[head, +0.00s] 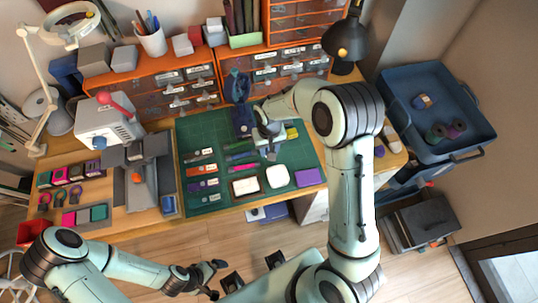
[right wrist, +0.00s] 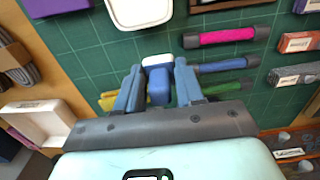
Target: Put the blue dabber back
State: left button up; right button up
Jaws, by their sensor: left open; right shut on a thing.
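In the right wrist view, a blue dabber (right wrist: 158,88) with a white end stands between the fingers of my right gripper (right wrist: 157,78), which is shut on it. In the head view my right gripper (head: 270,152) is over the green cutting mat (head: 221,125); the dabber is too small to make out clearly there. I cannot tell whether the dabber touches the mat. My left gripper (head: 208,279) is open and empty, low in the head view, away from the table.
Orange drawer units (head: 285,75) stand behind. A grey machine (head: 108,122) stands left; a blue tray (head: 462,128) is at the right.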

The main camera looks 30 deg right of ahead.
jog(key=shift+f, duration=2.55)
jog(key=shift+f, duration=0.2)
jog(key=o, duration=0.7)
jog(key=shift+c, duration=0.2)
notch_tip(320, 180, up, 12)
jog(key=shift+r, duration=0.25)
